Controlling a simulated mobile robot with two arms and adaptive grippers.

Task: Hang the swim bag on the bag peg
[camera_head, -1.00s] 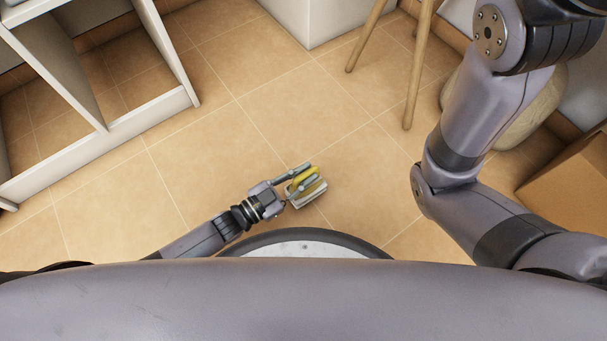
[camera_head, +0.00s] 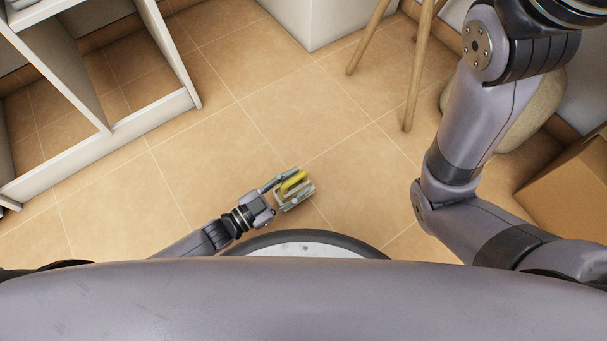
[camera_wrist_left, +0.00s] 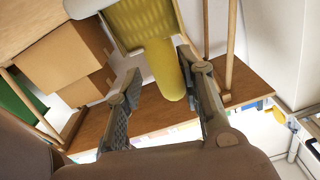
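I cannot make out the bag peg in either view.
A white open shelf unit (camera_head: 150,130) stands at the left. Wooden legs (camera_head: 418,70) and a rounded beige object (camera_head: 528,110) are at the upper right, with a cardboard box (camera_head: 570,185) at the right edge. The tiled floor (camera_head: 310,110) between is clear.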

